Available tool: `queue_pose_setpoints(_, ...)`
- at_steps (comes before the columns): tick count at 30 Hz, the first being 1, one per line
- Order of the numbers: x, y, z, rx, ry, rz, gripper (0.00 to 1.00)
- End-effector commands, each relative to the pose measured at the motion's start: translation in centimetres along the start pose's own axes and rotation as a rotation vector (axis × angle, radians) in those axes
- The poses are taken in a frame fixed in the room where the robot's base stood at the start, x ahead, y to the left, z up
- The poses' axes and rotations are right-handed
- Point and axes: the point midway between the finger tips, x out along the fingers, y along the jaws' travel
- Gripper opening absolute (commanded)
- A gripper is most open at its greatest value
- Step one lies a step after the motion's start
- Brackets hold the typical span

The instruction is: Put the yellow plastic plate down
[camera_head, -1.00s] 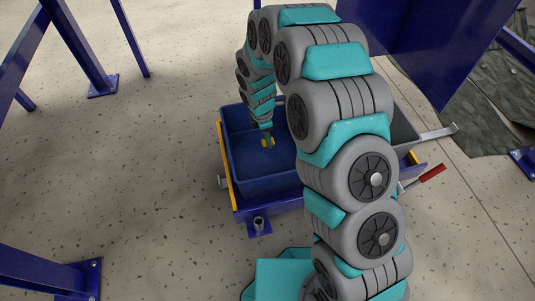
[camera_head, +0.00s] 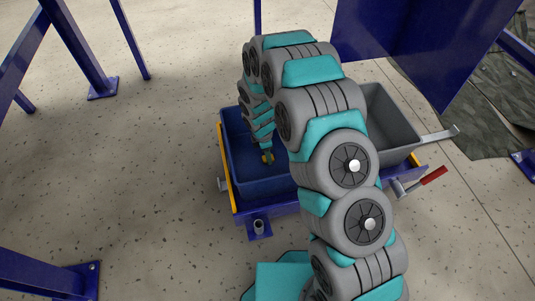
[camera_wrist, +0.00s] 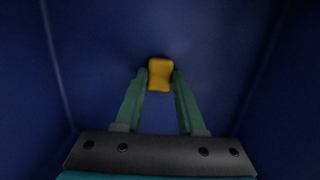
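The yellow plastic plate (camera_wrist: 160,74) is a small rounded rectangle between my two green fingertips in the wrist view. My gripper (camera_wrist: 160,80) is shut on it, with a fingertip against each side. In the head view the plate (camera_head: 268,157) shows as a small yellow spot at the end of my gripper (camera_head: 267,153), inside the blue bin (camera_head: 229,130). In the wrist view the blue bin's floor lies behind the plate and its walls rise at both sides. I cannot tell whether the plate touches the floor.
A grey bin (camera_head: 396,118) stands right of the blue one, on a blue frame (camera_head: 285,211) with yellow edge strips. A red-handled lever (camera_head: 432,175) sticks out at the right. Blue steel posts (camera_head: 85,50) and a blue panel (camera_head: 420,45) stand around. My arm hides part of the bins.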

Motion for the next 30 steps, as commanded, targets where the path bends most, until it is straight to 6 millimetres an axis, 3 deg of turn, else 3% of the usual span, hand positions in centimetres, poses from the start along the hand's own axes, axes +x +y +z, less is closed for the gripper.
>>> queue_pose_setpoints(1, 0.0, 0.0, 0.0, 0.000, 0.000, 0.000, 0.44)
queue_pose_setpoints(8, 0.0, 0.0, 0.0, 0.000, 0.000, 0.000, 0.68)
queue_pose_setpoints(20, -0.6, 0.1, 0.0, 0.000, 0.000, 0.002, 0.68)
queue_pose_setpoints(30, -5.8, 0.1, 0.0, 0.001, 0.001, 0.003, 0.68)
